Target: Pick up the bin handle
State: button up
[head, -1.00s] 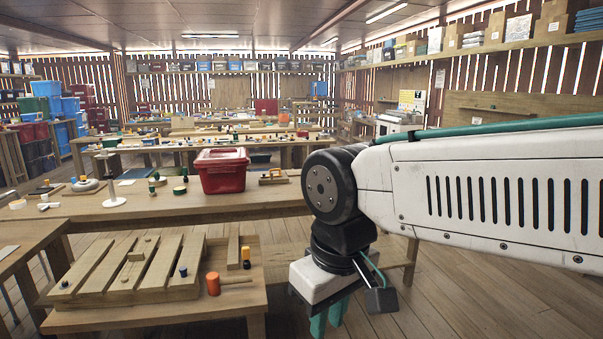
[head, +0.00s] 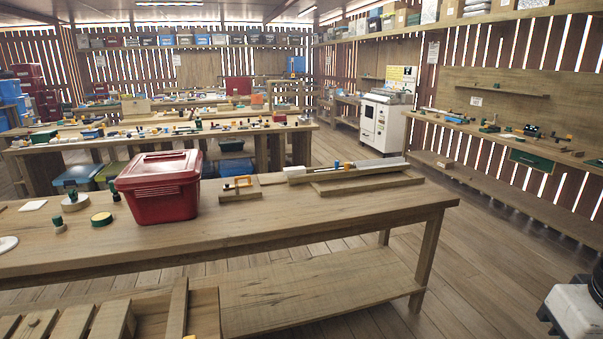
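A red lidded bin (head: 160,188) stands upright on the long wooden workbench (head: 330,208), left of centre in the head view. Its lid looks closed, and a handle cannot be made out clearly at this size. Part of my gripper's white body (head: 575,312) shows at the bottom right corner. Its fingers are outside the picture, so its opening is hidden. It is far to the right of the red bin and not touching it.
A wooden block tool (head: 238,188) stands just right of the bin. Round pieces (head: 101,219) lie left of it. Wooden slats (head: 90,322) stand at the lower left. A white machine (head: 384,122) is at the back. Floor is clear right of the bench.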

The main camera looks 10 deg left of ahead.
aim_at(236, 178)
jog(key=z, duration=0.15)
jog(key=i, duration=1.6)
jog(key=u, duration=0.85)
jog(key=i, duration=1.1)
jog(key=u, duration=0.65)
